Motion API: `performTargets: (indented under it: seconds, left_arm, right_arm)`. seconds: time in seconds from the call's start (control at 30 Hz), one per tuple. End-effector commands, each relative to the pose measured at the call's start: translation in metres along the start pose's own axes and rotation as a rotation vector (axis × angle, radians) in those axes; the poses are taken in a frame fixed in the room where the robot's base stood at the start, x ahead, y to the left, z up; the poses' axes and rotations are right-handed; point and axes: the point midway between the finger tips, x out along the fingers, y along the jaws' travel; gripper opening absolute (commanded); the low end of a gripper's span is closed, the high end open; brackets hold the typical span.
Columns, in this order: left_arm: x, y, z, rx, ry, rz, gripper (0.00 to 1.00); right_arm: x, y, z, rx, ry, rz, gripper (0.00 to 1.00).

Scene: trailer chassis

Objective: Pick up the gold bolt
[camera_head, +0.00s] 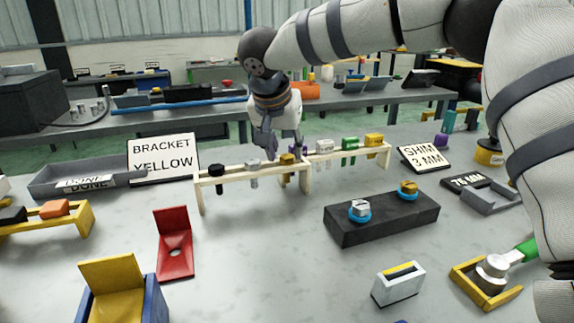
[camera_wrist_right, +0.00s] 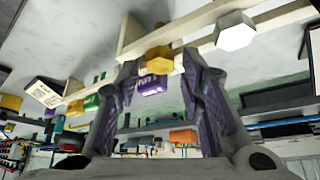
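The gold bolt (camera_head: 287,159) hangs by its head in the wooden rack (camera_head: 226,176), right of a silver bolt (camera_head: 253,167) and a black bolt (camera_head: 216,172). My right gripper (camera_head: 282,148) points down just above the gold bolt. In the right wrist view, the fingers (camera_wrist_right: 160,64) are apart, with the gold bolt's head (camera_wrist_right: 158,55) between or just beyond the tips. I see gaps on both sides of it; contact is not visible. The silver bolt head (camera_wrist_right: 235,30) is beside it. My left gripper is not in view.
A second rack section holds purple, white, green and yellow parts (camera_head: 349,144) close on the right. A black block (camera_head: 385,219) carries a silver and a gold piece on blue rings. A red bracket (camera_head: 174,245) stands in front. The table between is clear.

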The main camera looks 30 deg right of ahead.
Motion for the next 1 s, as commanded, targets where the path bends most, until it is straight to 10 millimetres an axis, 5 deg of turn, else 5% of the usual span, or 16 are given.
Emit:
performTargets:
  seconds: [0.1,0.33,0.5,0.77,1.0]
  left_arm:
    - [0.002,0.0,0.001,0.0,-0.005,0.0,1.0]
    - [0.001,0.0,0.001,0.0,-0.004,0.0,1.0]
    - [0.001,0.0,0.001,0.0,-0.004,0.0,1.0]
    - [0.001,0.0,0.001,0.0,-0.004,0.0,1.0]
    - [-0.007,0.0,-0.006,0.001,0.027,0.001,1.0]
  right_arm:
    - [0.015,0.0,0.0,0.002,-0.001,-0.001,0.35]
    - [0.017,0.0,-0.001,0.002,0.001,-0.002,0.35]
    - [0.016,0.0,-0.001,0.002,0.001,-0.002,0.0]
    - [0.016,0.0,-0.001,0.002,0.002,-0.002,0.0]
    - [-0.029,0.0,-0.027,0.009,0.009,-0.008,0.0]
